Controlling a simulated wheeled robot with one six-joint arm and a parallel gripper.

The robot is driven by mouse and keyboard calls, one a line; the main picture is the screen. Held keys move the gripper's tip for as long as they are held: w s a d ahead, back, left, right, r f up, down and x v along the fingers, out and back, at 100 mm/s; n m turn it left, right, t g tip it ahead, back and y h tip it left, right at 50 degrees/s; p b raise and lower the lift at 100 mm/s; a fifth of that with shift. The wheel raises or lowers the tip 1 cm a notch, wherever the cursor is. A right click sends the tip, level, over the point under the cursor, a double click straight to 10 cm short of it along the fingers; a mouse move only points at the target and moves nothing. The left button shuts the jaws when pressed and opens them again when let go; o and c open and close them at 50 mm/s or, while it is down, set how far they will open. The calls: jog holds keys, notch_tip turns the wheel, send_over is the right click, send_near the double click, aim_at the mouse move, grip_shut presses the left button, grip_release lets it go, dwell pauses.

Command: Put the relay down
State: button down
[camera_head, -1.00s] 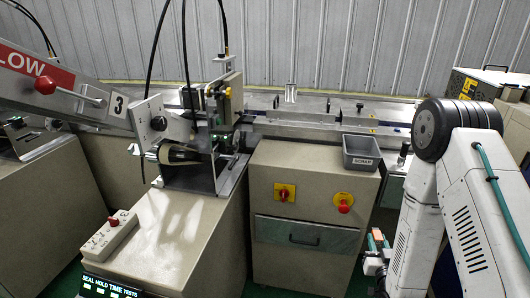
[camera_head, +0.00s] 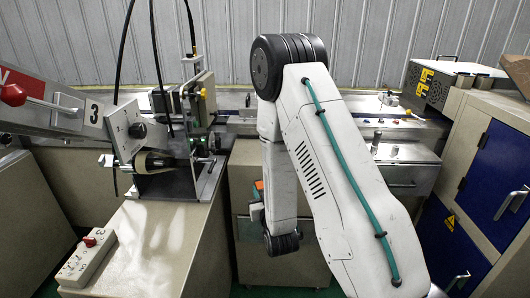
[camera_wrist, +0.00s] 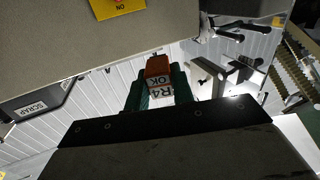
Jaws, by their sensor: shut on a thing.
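The relay (camera_wrist: 158,66) is a small block with an orange body and a white label reading "R4 OK". In the wrist view my gripper (camera_wrist: 157,88) is shut on it, with a green finger on either side. In the head view a small orange and green bit of my gripper (camera_head: 258,191) shows left of my forearm, in front of the beige cabinet. The relay's lower part is hidden between the fingers.
A grey bin labelled SCRAP (camera_wrist: 32,108) shows at the left of the wrist view; my arm hides it in the head view. A switch box (camera_head: 88,257) lies on the left bench (camera_head: 165,245). A blue-doored cabinet (camera_head: 496,165) stands at right.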

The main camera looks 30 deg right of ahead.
jog(key=s+d+r+m+g+h, duration=0.25)
jog(key=d+r+m+h, duration=0.2)
jog(key=d+r, duration=0.45)
jog(key=shift+n+h, duration=0.25)
jog(key=w+d, duration=0.1)
jog(key=w, duration=0.3)
jog(key=w+d+f, duration=0.1)
jog(key=w, duration=0.4)
jog(key=w+d+f, duration=0.1)
jog(key=w, duration=0.4)
jog(key=shift+w+d+f, duration=0.1)
jog(key=shift+w+f, duration=0.1)
jog(key=shift+w, duration=0.05)
jog(key=shift+w+f, duration=0.1)
jog(key=shift+f, duration=1.65)
jog(key=shift+f, duration=0.1)
jog(key=c, duration=1.2)
grip_release()
